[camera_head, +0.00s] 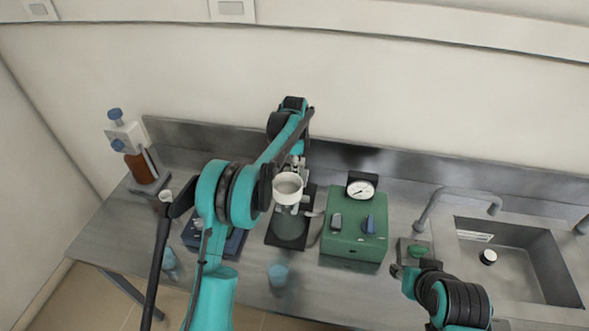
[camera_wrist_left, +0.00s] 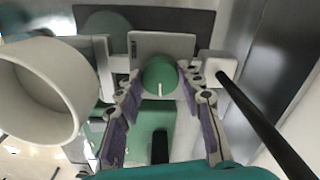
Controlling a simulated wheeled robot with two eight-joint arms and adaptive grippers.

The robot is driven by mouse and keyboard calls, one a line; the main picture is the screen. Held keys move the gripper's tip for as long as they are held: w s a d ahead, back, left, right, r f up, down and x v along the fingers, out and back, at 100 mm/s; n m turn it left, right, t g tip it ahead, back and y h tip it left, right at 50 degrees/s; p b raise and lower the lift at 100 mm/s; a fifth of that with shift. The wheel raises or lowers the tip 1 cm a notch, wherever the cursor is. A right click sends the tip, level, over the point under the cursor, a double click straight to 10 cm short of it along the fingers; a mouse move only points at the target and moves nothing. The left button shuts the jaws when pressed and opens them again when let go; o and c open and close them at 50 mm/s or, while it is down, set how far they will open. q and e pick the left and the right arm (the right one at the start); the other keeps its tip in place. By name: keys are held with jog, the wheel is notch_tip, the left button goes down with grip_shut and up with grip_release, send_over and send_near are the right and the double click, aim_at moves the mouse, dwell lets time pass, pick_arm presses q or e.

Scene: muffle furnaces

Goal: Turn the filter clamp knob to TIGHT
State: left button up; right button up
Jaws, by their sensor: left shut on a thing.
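The filter clamp knob (camera_wrist_left: 159,74) is a round green knob with a white pointer line, in the left wrist view. It sits in front of a light grey plate (camera_wrist_left: 150,45). My left gripper (camera_wrist_left: 161,83) has a fingertip on each side of it and is shut on it. In the head view, my left gripper (camera_head: 299,163) is behind the white filter funnel (camera_head: 288,187), and the knob cannot be made out. The funnel is also large at the left of the wrist view (camera_wrist_left: 40,90). My right gripper (camera_head: 402,272) is low at the right; its fingers are unclear.
A green box (camera_head: 352,251) with a gauge (camera_head: 361,189) and a blue knob (camera_head: 369,224) stands right of the funnel. A sink (camera_head: 505,262) with a tap (camera_head: 452,200) is farther right. A brown bottle (camera_head: 140,166) stands left. In the wrist view a black rod (camera_wrist_left: 262,123) runs beside the gripper.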

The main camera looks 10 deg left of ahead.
pick_arm(q)
jog(key=o, duration=1.2)
jog(key=shift+c, duration=0.2)
jog(key=shift+r, duration=0.1)
notch_tip(320, 180, up, 12)
